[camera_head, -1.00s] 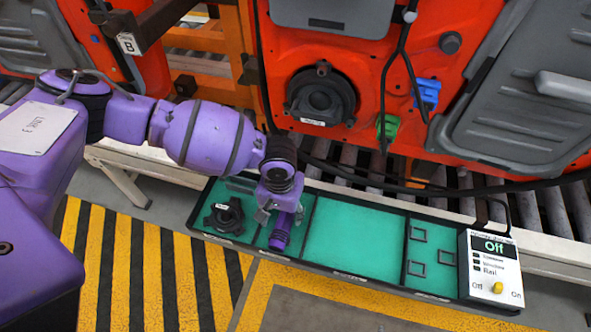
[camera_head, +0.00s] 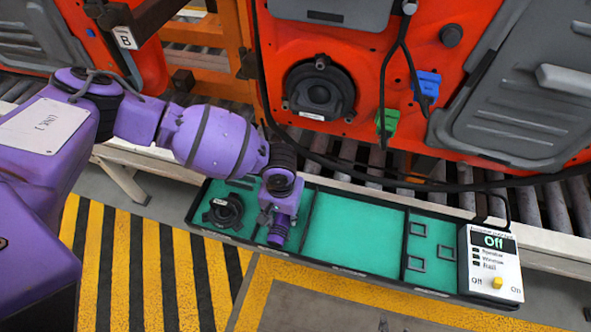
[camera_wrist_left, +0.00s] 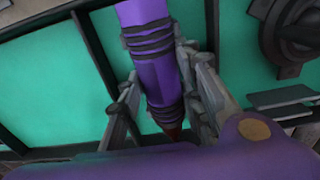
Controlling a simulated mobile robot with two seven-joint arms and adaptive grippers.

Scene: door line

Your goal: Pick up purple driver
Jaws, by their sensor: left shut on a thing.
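The purple driver (camera_head: 278,230) is in the narrow left-of-centre compartment of the green-lined tray (camera_head: 355,235). My left gripper (camera_head: 270,213) is over that compartment, with its fingers around the driver. In the left wrist view the driver (camera_wrist_left: 150,60) runs between the two fingers, and the left gripper (camera_wrist_left: 165,95) is shut on it. The driver has dark ribbed bands. I cannot tell whether it is clear of the tray floor. My right gripper is not in view.
A black round speaker (camera_head: 223,212) lies in the tray's left compartment. A white control box (camera_head: 490,262) reading "Off" stands at the tray's right end. Behind are conveyor rollers (camera_head: 350,160) and an orange door (camera_head: 440,70) with hanging black cables. The wide middle compartment is empty.

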